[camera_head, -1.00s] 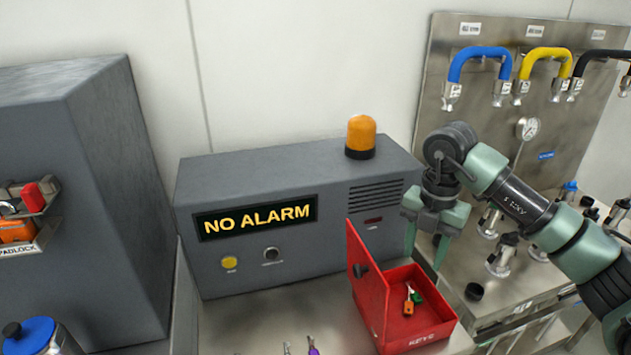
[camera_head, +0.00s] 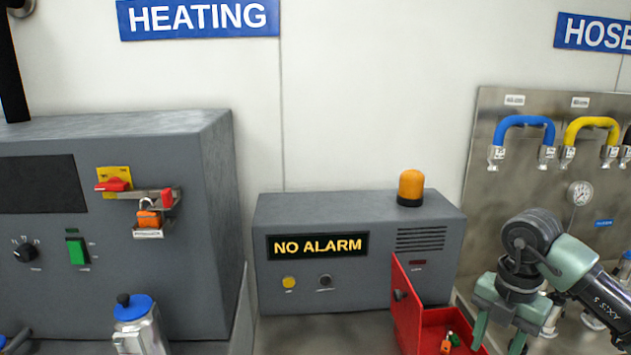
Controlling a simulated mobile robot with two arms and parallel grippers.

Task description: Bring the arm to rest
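My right gripper (camera_head: 498,338) hangs at the lower right with its fingers pointing down, above and beside the open red key box. Its two fingers are apart and I see nothing between them; the tips are near the bottom edge of the picture. My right arm comes in from the right edge. The red key box (camera_head: 408,310) stands with its lid raised on the left side and small keys or tags (camera_head: 447,343) inside. My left arm and gripper are not in view.
The alarm box (camera_head: 350,290) reads NO ALARM, with an orange lamp (camera_head: 411,187) on top. The heating cabinet (camera_head: 215,240) stands left, with an orange padlock (camera_head: 149,217). A blue-capped metal vessel (camera_head: 136,330) is below it. The hose panel (camera_head: 530,190) stands right.

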